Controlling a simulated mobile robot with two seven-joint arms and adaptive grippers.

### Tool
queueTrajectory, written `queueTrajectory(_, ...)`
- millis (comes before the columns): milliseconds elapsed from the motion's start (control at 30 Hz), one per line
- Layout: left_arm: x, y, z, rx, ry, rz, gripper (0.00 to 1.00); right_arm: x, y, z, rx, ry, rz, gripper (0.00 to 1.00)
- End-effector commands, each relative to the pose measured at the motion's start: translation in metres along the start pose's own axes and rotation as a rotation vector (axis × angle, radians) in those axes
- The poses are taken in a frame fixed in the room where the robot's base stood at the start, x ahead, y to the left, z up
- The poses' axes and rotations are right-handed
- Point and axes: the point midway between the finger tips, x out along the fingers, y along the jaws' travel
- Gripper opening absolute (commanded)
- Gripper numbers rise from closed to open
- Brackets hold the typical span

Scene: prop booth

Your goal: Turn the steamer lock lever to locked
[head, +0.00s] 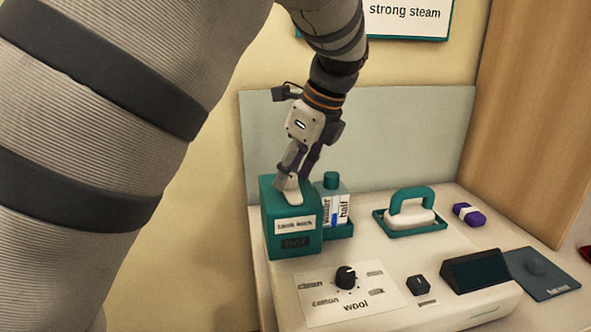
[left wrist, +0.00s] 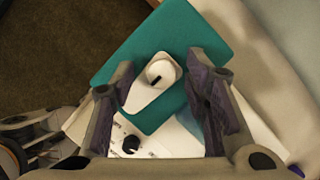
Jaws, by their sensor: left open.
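The steamer lock lever is a white piece with a round hub and a dark slot, on top of a teal box. In the left wrist view the lever (left wrist: 145,98) lies between my two open fingers (left wrist: 160,98), with a visible gap on its right side. In the head view my left gripper (head: 291,180) points down onto the box top, and the lever (head: 293,197) shows low beside the fingers. The lever's lock marks cannot be made out. My right gripper is out of view.
A clear bottle (head: 334,205) with a teal cap stands close right of the box. A dial (head: 346,277), a black knob (head: 419,285), a dark screen (head: 475,270), a teal-handled iron (head: 410,210) and a purple roll (head: 469,214) sit on the white counter. A panel stands behind.

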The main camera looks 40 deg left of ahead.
Motion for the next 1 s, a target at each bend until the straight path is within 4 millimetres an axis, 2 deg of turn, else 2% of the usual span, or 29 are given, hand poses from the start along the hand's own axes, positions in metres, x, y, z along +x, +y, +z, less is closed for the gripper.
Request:
queueTrajectory(233,0.0012,0.0000,0.0001,0.000,0.000,0.000,0.40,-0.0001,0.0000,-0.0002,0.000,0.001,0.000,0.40)
queueTrajectory(400,0.0010,0.0000,0.0001,0.000,0.000,0.000,0.01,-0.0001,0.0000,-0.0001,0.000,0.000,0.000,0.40)
queueTrajectory(767,0.0010,-0.0002,0.0000,-0.029,0.001,0.014,0.00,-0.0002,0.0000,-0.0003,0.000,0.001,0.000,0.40)
queueTrajectory(1000,0.0013,-0.0016,0.0001,-0.157,0.000,0.067,0.00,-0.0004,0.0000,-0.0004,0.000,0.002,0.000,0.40)
